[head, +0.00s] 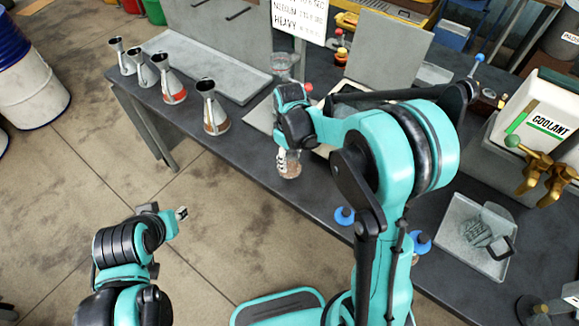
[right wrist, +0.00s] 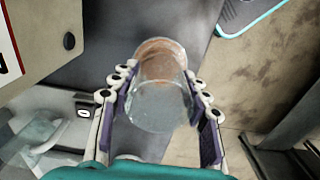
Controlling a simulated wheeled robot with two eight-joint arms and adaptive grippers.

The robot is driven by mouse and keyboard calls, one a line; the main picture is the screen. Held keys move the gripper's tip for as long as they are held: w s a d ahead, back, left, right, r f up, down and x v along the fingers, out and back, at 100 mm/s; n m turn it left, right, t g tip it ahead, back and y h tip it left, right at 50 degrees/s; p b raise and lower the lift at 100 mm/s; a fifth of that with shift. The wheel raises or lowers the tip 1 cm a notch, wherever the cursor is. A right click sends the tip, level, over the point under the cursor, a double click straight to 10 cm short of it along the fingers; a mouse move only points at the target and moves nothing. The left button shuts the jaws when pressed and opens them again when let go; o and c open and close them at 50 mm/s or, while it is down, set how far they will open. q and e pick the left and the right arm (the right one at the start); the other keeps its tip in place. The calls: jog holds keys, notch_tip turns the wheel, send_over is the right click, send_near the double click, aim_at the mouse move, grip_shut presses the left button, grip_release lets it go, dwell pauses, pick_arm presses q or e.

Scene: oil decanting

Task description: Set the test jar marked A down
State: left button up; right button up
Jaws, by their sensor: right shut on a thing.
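A clear glass jar (head: 289,168) with a brown layer at its base is in my right gripper (head: 292,118), near the bench's front edge in the head view. The right wrist view shows the jar (right wrist: 160,95) between both fingers of the right gripper (right wrist: 163,80), with its brown end away from the palm. No letter A is readable on it, and I cannot tell whether its base touches the bench. My left gripper (head: 181,213) is low at left, away from the bench and the jar; its finger opening is unclear.
The dark bench (head: 262,172) has several metal funnel-shaped vessels (head: 211,108) at left and a long grey tray (head: 225,75) behind them. A coolant container (head: 537,115) and a small tray (head: 460,225) are at right. Bare bench shows left of the jar.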

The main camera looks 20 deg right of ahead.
aim_at(289, 165)
jog(key=shift+w+f, duration=0.2)
jog(key=shift+w, duration=0.05)
jog(key=shift+f, duration=0.35)
notch_tip(289, 165, down, 2)
jog(key=shift+f+b, duration=0.25)
jog(key=shift+b, duration=0.25)
jog(key=shift+f, duration=0.4)
jog(key=shift+f, duration=0.1)
jog(key=o, duration=1.3)
